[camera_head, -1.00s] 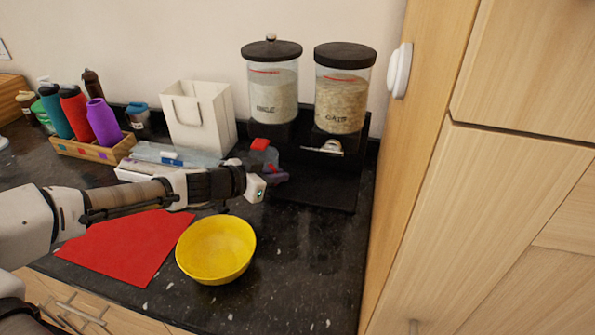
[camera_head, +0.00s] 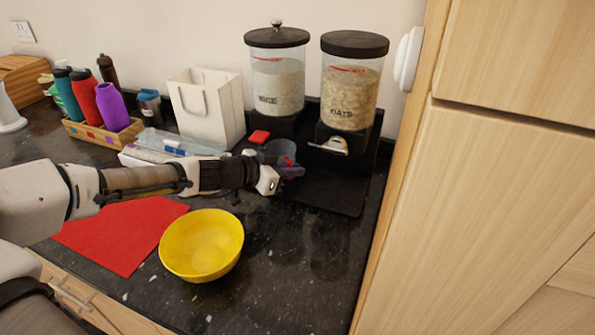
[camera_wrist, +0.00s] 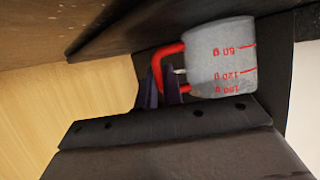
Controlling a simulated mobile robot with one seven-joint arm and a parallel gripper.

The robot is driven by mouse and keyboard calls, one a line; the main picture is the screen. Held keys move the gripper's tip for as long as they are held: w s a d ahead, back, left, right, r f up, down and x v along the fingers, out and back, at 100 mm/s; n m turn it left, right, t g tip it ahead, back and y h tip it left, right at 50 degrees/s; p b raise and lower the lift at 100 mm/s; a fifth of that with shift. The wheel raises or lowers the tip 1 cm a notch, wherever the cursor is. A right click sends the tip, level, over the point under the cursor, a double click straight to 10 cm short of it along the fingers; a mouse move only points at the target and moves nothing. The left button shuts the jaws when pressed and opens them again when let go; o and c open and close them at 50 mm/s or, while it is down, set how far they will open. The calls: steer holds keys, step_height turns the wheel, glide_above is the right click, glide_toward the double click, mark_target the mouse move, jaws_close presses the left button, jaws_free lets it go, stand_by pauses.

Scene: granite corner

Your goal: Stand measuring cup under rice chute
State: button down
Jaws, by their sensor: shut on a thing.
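The measuring cup (camera_wrist: 222,60) is translucent grey with red gram marks and a red handle (camera_wrist: 164,62). My gripper (camera_wrist: 163,88) is shut on the handle, with the cup beyond the fingertips. In the head view the cup (camera_head: 281,151) is partly hidden by my gripper (camera_head: 284,172), in front of the base of the rice dispenser (camera_head: 278,85). The rice chute is hidden there, so I cannot tell whether the cup is exactly under it or touching the black tray (camera_head: 335,193).
An oats dispenser (camera_head: 349,90) with a pale lever stands right of the rice, beside the wooden cabinet (camera_head: 480,200). A red object (camera_head: 259,136), white bag (camera_head: 207,110) and clear box (camera_head: 180,143) lie left. A yellow bowl (camera_head: 201,245) and red cloth (camera_head: 110,235) are in front.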

steer(key=shift+a, duration=0.1)
steer(key=shift+f, duration=0.1)
steer(key=c, duration=1.5)
jaws_free()
steer(key=shift+c, duration=0.2)
steer(key=p+v, duration=0.9)
steer(key=v, duration=0.3)
steer(key=shift+p, duration=0.4)
